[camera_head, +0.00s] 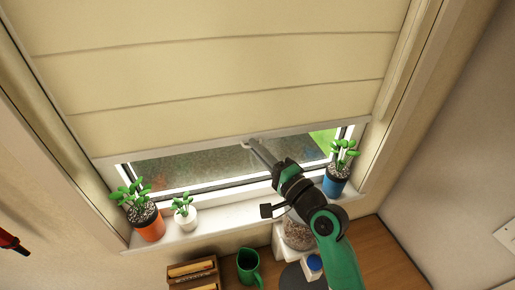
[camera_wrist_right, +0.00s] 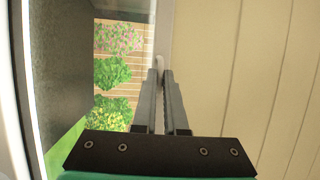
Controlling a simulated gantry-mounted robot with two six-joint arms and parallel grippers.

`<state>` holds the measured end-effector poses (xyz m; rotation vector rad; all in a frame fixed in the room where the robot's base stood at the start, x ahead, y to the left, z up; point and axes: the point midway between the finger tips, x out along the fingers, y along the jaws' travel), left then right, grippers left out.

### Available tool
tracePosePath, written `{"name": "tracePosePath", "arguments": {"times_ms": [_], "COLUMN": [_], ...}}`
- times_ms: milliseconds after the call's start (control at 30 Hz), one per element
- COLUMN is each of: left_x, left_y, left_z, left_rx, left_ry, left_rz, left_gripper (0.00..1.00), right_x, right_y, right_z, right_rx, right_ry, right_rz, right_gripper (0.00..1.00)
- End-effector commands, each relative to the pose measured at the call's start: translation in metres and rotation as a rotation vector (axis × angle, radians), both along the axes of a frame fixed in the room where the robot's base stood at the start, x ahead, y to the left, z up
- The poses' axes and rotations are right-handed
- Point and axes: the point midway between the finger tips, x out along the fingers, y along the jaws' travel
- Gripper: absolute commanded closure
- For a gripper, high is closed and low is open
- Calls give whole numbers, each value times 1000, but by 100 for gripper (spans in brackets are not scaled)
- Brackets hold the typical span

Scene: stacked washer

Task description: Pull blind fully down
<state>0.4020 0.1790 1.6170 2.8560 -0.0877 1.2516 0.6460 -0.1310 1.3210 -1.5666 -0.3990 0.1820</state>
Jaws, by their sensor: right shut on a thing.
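The cream blind (camera_head: 210,70) covers most of the window in the head view, with its pale bottom bar a little above the sill. A strip of glass shows below it. My right gripper (camera_head: 250,146) reaches up from the lower right to the bar's middle and is shut on a small pale tab at the bar. In the right wrist view the two grey fingers (camera_wrist_right: 159,78) are close together at the pale bottom bar, with the blind (camera_wrist_right: 260,70) to the right. The tab is mostly hidden between the fingertips. My left gripper is not in view.
A plant in an orange pot (camera_head: 149,225) and one in a white pot (camera_head: 186,218) stand on the left of the sill (camera_head: 215,215). A plant in a blue pot (camera_head: 334,184) stands at the right.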

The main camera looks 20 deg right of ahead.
Motion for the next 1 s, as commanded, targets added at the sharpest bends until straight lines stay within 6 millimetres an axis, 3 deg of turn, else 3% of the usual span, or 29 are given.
{"name": "tracePosePath", "arguments": {"times_ms": [233, 300, 433, 767, 1000], "left_x": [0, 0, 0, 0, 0], "left_y": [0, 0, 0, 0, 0], "left_z": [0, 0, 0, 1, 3], "left_rx": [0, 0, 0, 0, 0], "left_ry": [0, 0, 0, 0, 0], "left_rz": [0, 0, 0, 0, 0], "left_gripper": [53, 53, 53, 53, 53], "right_x": [0, 0, 0, -4, -42], "right_y": [1, 1, 1, -2, -18], "right_z": [-8, -9, -7, -5, -11], "right_rx": [-4, -5, -4, -3, -3], "right_ry": [18, 19, 16, 11, 10], "right_rz": [3, 4, 3, 1, -1], "right_gripper": [100, 82, 60, 60, 60]}}
